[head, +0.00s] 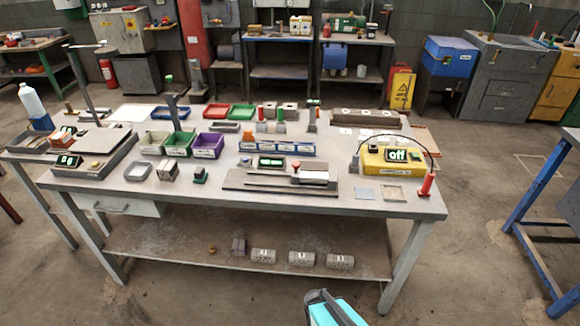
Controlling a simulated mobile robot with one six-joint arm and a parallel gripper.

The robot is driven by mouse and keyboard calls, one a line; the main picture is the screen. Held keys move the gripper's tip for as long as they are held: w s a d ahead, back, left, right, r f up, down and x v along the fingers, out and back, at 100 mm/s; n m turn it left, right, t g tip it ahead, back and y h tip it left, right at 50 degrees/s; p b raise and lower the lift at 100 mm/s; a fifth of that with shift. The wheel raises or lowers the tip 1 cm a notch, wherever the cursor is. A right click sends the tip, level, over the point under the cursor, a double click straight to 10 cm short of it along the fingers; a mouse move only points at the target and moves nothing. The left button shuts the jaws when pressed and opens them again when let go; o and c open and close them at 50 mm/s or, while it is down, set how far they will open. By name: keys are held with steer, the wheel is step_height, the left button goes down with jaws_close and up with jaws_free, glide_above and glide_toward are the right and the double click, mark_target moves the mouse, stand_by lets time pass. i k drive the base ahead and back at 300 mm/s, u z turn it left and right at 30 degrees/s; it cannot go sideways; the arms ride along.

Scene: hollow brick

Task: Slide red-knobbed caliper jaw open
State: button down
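The caliper (262,184) is a long, low grey device lying near the front edge of the workbench, right of its middle. A small red knob (296,165) stands up on it, beside a pale block (316,177) at its right part. A small display with green digits (271,162) sits just behind the rail; I cannot read it. How far apart the jaws are is too small to tell. My gripper's fingers are not visible. Only a cyan and dark grey part of my arm shows at the bottom edge, in front of the bench and apart from the caliper.
Several grey blocks lie on the lower shelf (210,232). The floor in front is clear.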

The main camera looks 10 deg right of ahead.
mark_target(295, 175)
steer(key=z, duration=0.05)
steer(key=k, duration=1.3)
steer(key=u, duration=0.65)
steer(key=i, duration=1.3)
steer(key=u, duration=0.2)
